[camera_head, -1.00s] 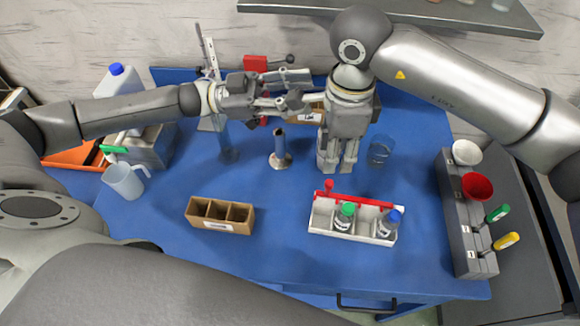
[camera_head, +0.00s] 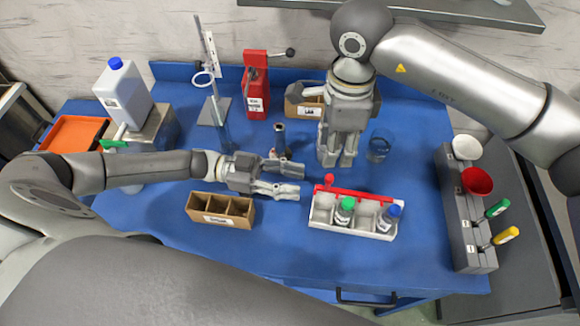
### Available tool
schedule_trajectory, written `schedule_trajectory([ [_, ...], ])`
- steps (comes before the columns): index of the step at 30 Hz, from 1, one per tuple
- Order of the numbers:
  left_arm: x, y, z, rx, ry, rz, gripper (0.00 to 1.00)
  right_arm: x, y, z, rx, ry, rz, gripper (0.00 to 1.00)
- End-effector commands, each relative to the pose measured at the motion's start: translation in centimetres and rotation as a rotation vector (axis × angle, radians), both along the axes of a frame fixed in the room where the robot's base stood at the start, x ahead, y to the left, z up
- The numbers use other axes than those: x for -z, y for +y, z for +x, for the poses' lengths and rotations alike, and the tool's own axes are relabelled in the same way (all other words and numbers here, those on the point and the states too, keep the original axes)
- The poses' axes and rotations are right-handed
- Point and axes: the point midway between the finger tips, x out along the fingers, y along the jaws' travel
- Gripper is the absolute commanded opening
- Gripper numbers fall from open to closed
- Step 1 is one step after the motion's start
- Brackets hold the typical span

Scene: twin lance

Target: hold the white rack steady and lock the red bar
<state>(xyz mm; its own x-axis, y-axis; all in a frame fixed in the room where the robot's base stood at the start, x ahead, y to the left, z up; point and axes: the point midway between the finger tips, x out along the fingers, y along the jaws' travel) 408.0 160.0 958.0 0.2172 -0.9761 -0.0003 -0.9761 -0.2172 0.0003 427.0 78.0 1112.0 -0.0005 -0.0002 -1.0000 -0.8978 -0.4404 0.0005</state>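The white rack (camera_head: 330,227) stands on the blue table right of centre. My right gripper (camera_head: 338,163) points down behind the rack, above the table. Its fingers are close together, and whether they are shut is unclear.
A brown divided box (camera_head: 221,207) stands left of the rack. A glass beaker (camera_head: 379,148) is behind the rack. A dark cylinder (camera_head: 280,135) stands behind my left gripper. A grey holder (camera_head: 462,228) with funnels and coloured handles lines the right edge. The table's front is clear.

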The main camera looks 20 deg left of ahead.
Motion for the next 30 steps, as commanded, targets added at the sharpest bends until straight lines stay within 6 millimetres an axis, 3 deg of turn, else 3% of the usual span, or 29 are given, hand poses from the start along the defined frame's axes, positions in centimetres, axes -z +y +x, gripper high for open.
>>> schedule_trajectory([
  [2,1.6,-0.1,0.0,0.000,0.003,-0.001,0.38,0.0,0.0,0.0,0.000,0.000,0.000,0.36],
  [9,1.2,-4.7,0.9,0.003,0.000,-0.004,0.38,0.0,0.0,0.0,0.000,0.000,0.000,0.36],
  [15,1.2,-6.8,1.5,0.001,-0.001,-0.002,0.38,0.0,0.0,0.0,0.000,0.000,0.000,0.36],
  [27,1.2,-7.4,1.6,0.001,0.000,0.000,0.38,0.0,0.0,0.0,0.000,0.000,0.000,0.36],
  [30,1.2,-7.4,1.6,0.001,0.000,0.000,0.26,0.0,0.0,0.0,0.000,0.000,0.000,0.36],
])
